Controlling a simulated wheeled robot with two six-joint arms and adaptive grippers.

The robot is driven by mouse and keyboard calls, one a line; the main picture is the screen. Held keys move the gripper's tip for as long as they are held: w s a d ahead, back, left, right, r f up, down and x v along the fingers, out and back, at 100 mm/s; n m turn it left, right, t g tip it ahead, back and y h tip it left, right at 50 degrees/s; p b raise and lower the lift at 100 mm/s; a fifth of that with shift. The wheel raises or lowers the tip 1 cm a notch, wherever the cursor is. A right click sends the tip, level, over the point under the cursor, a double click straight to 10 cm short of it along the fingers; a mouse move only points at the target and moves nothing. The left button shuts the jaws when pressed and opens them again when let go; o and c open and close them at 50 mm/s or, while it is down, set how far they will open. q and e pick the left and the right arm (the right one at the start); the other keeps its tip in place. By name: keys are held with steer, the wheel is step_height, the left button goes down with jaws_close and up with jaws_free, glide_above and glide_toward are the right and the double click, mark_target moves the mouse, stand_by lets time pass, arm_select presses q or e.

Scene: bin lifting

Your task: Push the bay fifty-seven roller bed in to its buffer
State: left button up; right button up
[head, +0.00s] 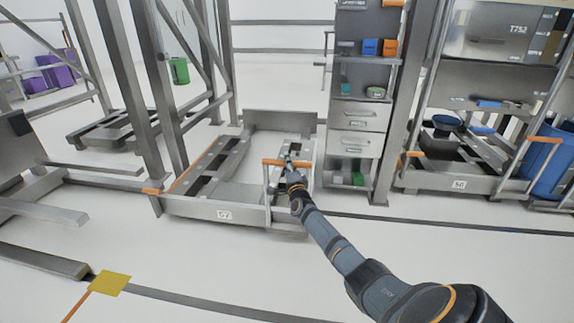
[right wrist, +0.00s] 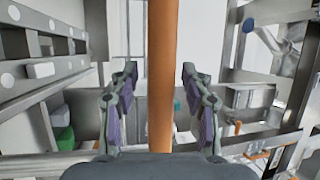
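The roller bed (head: 185,206) is a low grey frame with a number plate, seemingly 57, on its near wall, in the middle of the head view. A grey upright plate (head: 280,121) stands at its far end; I cannot tell whether this is the buffer or a gap remains. A grey upright handle with an orange crossbar (head: 271,162) rises at the bed's near right. My right gripper (head: 289,167) is at this bar. In the right wrist view the orange bar (right wrist: 161,60) runs between the spread fingers of the gripper (right wrist: 159,78), with space on both sides. My left gripper is out of view.
A drawer cabinet (head: 358,117) with small bins stands right of the bed. Another bay (head: 450,181) with a blue barrel (head: 548,168) is farther right. Steel rack posts (head: 130,85) stand left.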

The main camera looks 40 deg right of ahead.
steer(key=v, duration=1.2)
